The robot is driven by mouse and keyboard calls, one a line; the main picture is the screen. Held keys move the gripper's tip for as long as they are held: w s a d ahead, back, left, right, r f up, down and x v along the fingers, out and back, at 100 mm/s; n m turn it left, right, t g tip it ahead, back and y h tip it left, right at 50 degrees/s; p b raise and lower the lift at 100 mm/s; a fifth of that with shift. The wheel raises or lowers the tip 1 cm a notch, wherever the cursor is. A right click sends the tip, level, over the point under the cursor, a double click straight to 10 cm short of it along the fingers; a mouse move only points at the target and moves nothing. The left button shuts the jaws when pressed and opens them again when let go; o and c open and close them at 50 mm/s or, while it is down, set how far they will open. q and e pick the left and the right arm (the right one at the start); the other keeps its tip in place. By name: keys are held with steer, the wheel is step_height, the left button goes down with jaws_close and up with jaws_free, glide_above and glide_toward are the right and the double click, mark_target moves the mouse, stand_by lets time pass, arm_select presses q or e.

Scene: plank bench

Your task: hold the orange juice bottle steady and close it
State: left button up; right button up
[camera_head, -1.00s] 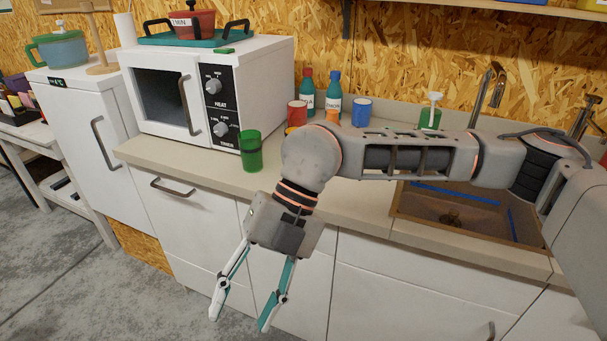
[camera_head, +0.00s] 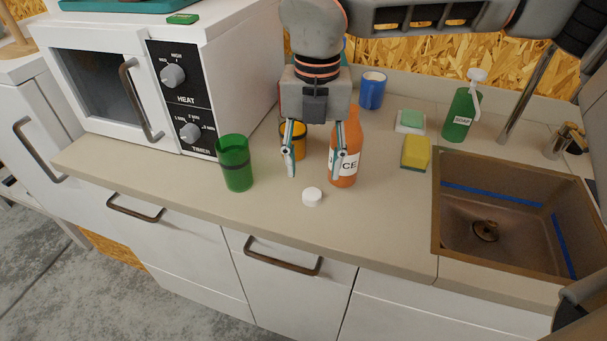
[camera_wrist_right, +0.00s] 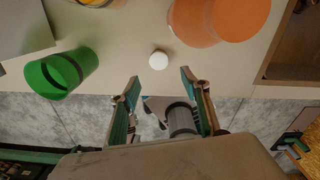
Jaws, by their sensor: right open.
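The orange juice bottle (camera_head: 348,148) stands upright on the counter, its label partly hidden by my right finger. A white cap (camera_head: 312,196) lies on the counter in front of it, to its left. My right gripper (camera_head: 314,164) points down with its fingers apart and empty, behind the cap in the head view. One finger overlaps the bottle's left side there; I cannot tell whether they touch. In the right wrist view the cap (camera_wrist_right: 159,60) shows beyond the gap between the fingertips (camera_wrist_right: 161,80), with the bottle (camera_wrist_right: 205,22) to the right. My left gripper is not seen.
A green cup (camera_head: 236,165) stands left of the cap, and a yellow cup (camera_head: 296,140) behind the gripper. A sponge (camera_head: 415,153), soap bottle (camera_head: 460,116) and sink (camera_head: 440,215) are at the right. A microwave (camera_head: 190,50) is at the left. The counter's front strip is clear.

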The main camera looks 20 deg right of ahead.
mark_target(312, 193)
steer(key=shift+w+d+r, duration=0.1)
steer(key=shift+w, duration=0.4)
steer(key=shift+s+r, duration=0.1)
steer(key=shift+s, duration=0.1)
steer(key=shift+w+f, duration=0.1)
steer(key=shift+f, duration=1.25)
steer(key=shift+f, duration=0.1)
step_height(312, 193, down, 5)
steer(key=c, duration=0.8)
